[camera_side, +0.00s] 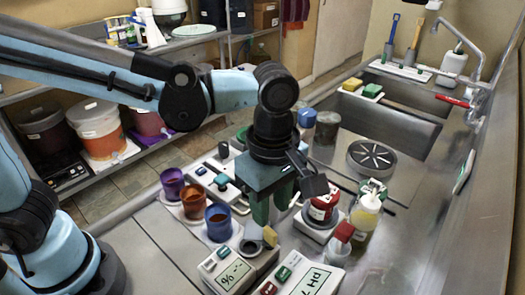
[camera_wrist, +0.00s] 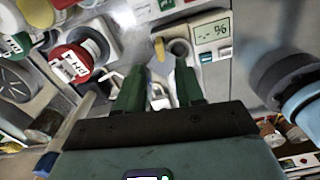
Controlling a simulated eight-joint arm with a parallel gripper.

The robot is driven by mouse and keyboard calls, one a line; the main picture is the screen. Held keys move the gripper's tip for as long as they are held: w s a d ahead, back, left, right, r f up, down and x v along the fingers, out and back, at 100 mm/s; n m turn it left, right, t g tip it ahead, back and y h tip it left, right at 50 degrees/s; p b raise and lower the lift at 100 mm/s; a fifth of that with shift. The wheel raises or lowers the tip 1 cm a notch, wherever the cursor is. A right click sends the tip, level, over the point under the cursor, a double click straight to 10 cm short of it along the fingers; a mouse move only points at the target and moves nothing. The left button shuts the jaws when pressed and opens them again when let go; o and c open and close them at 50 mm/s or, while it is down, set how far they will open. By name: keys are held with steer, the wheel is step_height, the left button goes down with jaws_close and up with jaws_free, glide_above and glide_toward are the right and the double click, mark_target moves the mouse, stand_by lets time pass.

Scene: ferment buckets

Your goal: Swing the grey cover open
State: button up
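The percent meter (camera_side: 228,271) is a white box with a "%" display, below my gripper; in the wrist view its body (camera_wrist: 213,71) is at the top centre. A grey cover (camera_side: 254,231) with a yellow tab (camera_side: 270,237) stands raised at its round well. In the wrist view the cover (camera_wrist: 162,66) and yellow tab (camera_wrist: 159,47) show between my fingertips, beside the well (camera_wrist: 180,48). My gripper (camera_side: 270,208) has green fingers pointing down, apart, above the meter; the wrist view also shows them apart (camera_wrist: 160,78). I cannot tell whether a finger touches the cover.
A pH meter (camera_side: 312,279) stands right of the percent meter. Purple, orange and blue cups (camera_side: 219,221) stand close on the left. A red-labelled jar (camera_side: 323,208) and a yellowish bottle (camera_side: 365,212) stand right. The steel counter (camera_side: 400,245) is clear farther right.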

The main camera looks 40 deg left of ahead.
mark_target(270, 231)
steer(key=shift+f, duration=3.65)
jaws_close()
